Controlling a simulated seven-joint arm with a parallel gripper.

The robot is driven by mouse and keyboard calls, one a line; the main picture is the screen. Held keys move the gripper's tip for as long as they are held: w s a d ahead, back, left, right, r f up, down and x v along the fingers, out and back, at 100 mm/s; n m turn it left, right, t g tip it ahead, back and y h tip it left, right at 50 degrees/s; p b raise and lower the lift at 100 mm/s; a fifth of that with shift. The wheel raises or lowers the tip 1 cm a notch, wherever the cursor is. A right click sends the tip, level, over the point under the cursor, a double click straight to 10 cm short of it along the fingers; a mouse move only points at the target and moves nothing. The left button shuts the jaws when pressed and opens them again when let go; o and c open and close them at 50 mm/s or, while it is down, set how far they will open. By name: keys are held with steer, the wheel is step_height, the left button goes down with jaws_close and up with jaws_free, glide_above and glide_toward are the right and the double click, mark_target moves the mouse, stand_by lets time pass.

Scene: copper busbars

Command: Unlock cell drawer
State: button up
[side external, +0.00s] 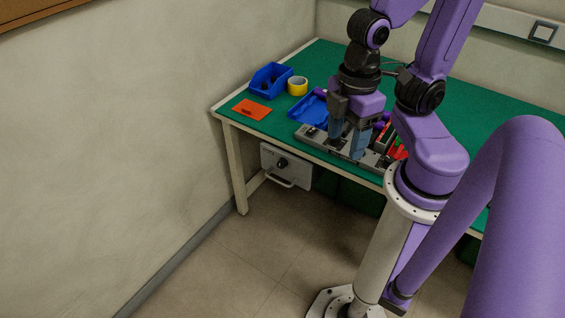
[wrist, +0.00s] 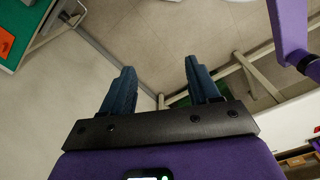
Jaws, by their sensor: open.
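The cell drawer (side external: 287,168) is a light grey box hung under the table's front edge, left of my gripper in the side view. Its front has a round dark knob (side external: 282,163) and, below that, a pale bar handle (side external: 279,182). The drawer looks shut; the knob's marks are too small to read. My gripper (side external: 346,147) points down near the table's front edge, to the right of the drawer and apart from it. In the wrist view my gripper (wrist: 160,67) is open, with nothing between its blue fingers and floor beyond them.
On the green table (side external: 465,120) are a blue bin (side external: 270,79), yellow tape (side external: 297,86), an orange card (side external: 252,109), a blue tray (side external: 309,110) and a grey fixture (side external: 311,134) close to my gripper. A table leg (side external: 234,168) stands left of the drawer.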

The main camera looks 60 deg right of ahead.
steer(key=w+a+f+n+h, duration=0.15)
steer(key=w+f, duration=0.25)
steer(key=w, duration=0.4)
steer(key=w+a+f+h, duration=0.3)
steer(key=w, duration=0.5)
steer(key=w+a+f+n+h, duration=0.1)
steer(key=w+a+f+h, duration=0.2)
steer(key=w, duration=0.4)
steer(key=n+g+h, duration=0.1)
steer(key=n+h, duration=0.3)
steer(key=h, duration=0.2)
glide_toward(280, 165)
steer(key=x, duration=0.8)
steer(key=shift+d+f, duration=0.25)
steer(key=shift+d, duration=0.05)
steer(key=shift+c, duration=0.2)
steer(key=c, duration=1)
